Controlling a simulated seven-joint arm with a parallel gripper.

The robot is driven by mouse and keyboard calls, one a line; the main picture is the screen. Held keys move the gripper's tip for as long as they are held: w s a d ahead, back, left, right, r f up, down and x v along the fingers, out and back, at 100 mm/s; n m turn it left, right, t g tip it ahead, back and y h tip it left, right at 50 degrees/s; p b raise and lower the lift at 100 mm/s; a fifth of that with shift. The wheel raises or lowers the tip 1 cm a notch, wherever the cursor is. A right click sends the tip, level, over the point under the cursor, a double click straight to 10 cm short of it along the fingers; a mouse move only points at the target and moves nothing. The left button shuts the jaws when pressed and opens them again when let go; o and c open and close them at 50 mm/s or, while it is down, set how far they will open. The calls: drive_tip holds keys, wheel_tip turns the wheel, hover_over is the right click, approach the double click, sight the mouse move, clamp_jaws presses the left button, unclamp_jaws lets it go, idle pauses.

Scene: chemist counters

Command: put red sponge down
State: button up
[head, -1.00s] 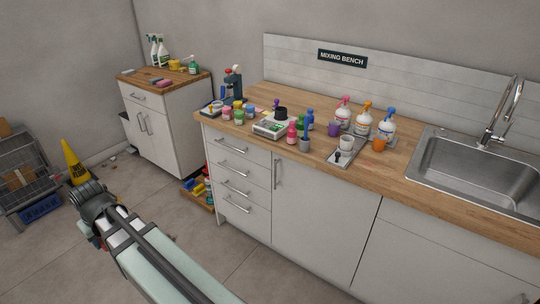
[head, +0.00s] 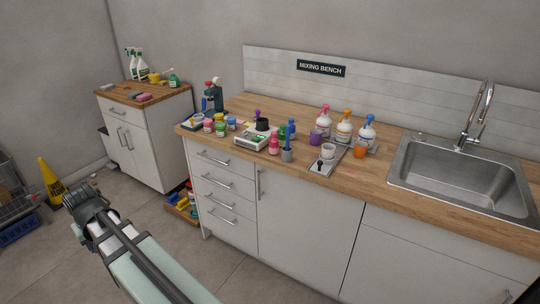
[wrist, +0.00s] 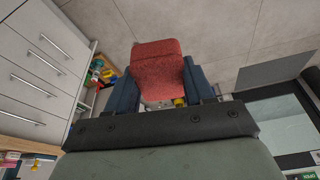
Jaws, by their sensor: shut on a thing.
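The red sponge (wrist: 160,72) is held between the two dark blue fingers of my gripper (wrist: 162,88) in the wrist view. My gripper is shut on it, with the floor behind it. In the head view my arm reaches out low over the floor, left of the mixing bench. The gripper's fingers and the sponge cannot be made out there.
The mixing bench (head: 366,190) holds bottles, jars, a scale and a sink (head: 466,178). A small cabinet (head: 143,140) with spray bottles and sponges on top stands at the back left. A yellow sign (head: 50,182) and a wire cart (head: 14,206) stand at the far left.

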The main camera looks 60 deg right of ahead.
drive_tip(key=s+d+r+m+g+h, duration=0.1)
drive_tip(key=s+d+r+m, duration=0.2)
drive_tip(key=d, duration=0.8)
drive_tip(key=s+d+r+m+h, duration=0.15)
drive_tip(key=d+m, duration=0.35)
drive_tip(key=d, duration=0.7)
drive_tip(key=s+d+r+m+g, duration=0.1)
drive_tip(key=s+d+r+m, duration=0.25)
drive_tip(key=d, duration=0.75)
drive_tip(key=s+d+r+m+g, duration=0.1)
drive_tip(key=s+d+r+m, duration=0.25)
drive_tip(key=s+d, duration=0.5)
drive_tip(key=s+d+r+m+g, duration=0.15)
drive_tip(key=s+d+m, duration=0.25)
drive_tip(key=s+d, duration=0.4)
drive_tip(key=s+d+r+m+g, duration=0.1)
drive_tip(key=s+d+r+m, duration=0.25)
drive_tip(key=s+d, duration=0.5)
drive_tip(key=n+t, duration=0.2)
drive_tip(key=n, duration=0.5)
hover_over(304, 152)
drive_tip(key=a, duration=0.1)
wheel_tip(304, 152, down, 3)
drive_tip(key=shift+m, duration=0.25)
drive_tip(key=shift+s+a+f, duration=0.1)
drive_tip(key=shift+f, duration=4.7)
drive_tip(key=shift+f, duration=0.1)
